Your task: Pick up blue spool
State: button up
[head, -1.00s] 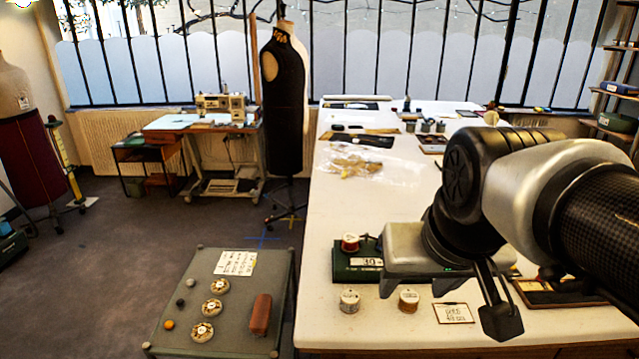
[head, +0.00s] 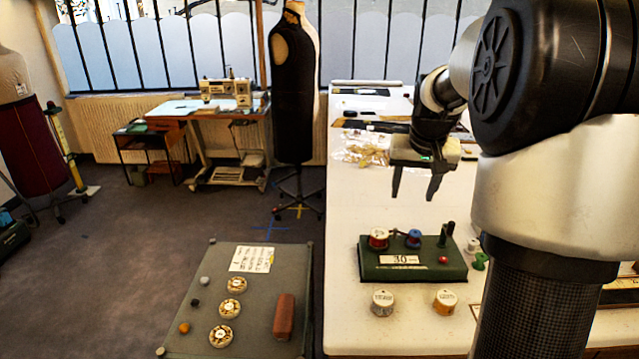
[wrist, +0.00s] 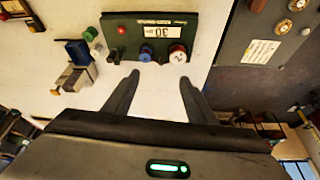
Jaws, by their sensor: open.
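The blue spool (head: 413,238) sits on a green stand (head: 412,270) marked "30", just right of a red spool (head: 378,239). In the wrist view, the blue spool (wrist: 146,53) is at the stand's lower edge, with the red spool (wrist: 178,54) to its right. My gripper (head: 415,194) is open and empty, fingers pointing down, above the table on the far side of the stand. In the wrist view, the fingertips (wrist: 160,78) show below the blue and red spools in the picture, apart from them.
A dark post (head: 446,235) rises from the stand's right end. Two labelled spools, one white (head: 382,303) and one tan (head: 445,301), stand in front. A blue block (wrist: 77,48) stands left of the stand in the wrist view.

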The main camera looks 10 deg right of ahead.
send_near(415, 233)
jog(key=shift+p+x, duration=0.85)
jog(key=shift+x, duration=3.65)
jog(key=c, duration=1.2)
jog(key=shift+r, duration=0.1)
